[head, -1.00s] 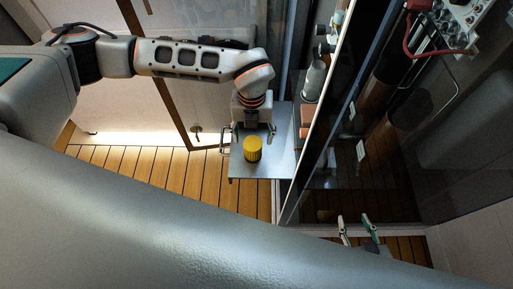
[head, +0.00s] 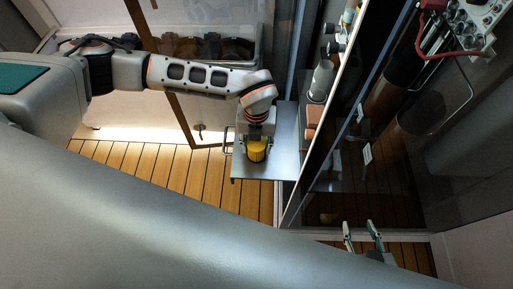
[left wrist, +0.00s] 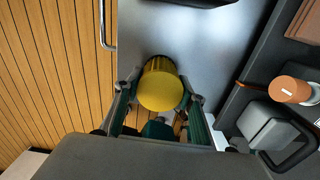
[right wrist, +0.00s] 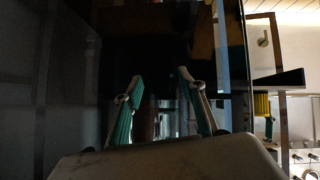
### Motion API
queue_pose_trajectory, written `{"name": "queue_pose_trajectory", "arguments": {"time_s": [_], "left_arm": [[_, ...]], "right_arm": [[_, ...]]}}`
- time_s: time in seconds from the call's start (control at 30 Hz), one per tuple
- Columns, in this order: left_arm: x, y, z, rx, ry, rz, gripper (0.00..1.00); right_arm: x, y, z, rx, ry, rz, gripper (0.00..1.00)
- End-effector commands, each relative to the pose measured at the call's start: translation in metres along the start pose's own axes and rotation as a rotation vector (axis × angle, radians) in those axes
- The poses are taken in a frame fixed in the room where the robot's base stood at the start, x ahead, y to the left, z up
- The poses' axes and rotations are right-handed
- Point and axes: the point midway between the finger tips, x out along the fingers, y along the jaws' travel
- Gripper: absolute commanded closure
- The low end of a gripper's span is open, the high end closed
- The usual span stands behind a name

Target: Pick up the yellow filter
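The yellow filter (head: 257,152) is a ribbed cylinder standing on a grey metal shelf (head: 275,172). In the left wrist view the filter (left wrist: 161,90) shows its round smooth top between my left fingers. My left gripper (head: 256,147) is open around the filter, with a finger on either side and narrow gaps showing in the left wrist view (left wrist: 160,101). Contact cannot be made out. My right gripper (head: 361,231) is open and empty, low at the right, away from the filter. It also shows in the right wrist view (right wrist: 160,80).
A metal handle (left wrist: 105,28) stands at the shelf's left edge. A glass panel with a pale frame (head: 325,112) rises right of the shelf. Bottles and orange-capped items (head: 314,118) stand between shelf and panel. Wooden slat floor (head: 190,180) lies clear at the left.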

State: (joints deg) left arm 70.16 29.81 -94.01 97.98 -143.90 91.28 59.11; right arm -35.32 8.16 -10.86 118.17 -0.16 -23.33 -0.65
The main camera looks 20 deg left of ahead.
Motion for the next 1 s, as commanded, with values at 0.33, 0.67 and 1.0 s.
{"name": "queue_pose_trajectory", "arguments": {"time_s": [0.33,0.67,1.0], "left_arm": [[-0.004,0.000,0.001,0.000,-0.001,0.000,0.82],[-0.069,0.000,0.003,0.000,-0.009,-0.003,0.82],[-0.157,0.000,0.002,0.000,-0.006,-0.002,0.82]], "right_arm": [[0.001,-0.002,0.005,0.000,-0.009,-0.003,0.60],[-0.005,0.001,-0.015,0.010,0.015,-0.002,0.60],[-0.011,-0.005,-0.015,0.024,0.005,-0.015,0.60]]}}
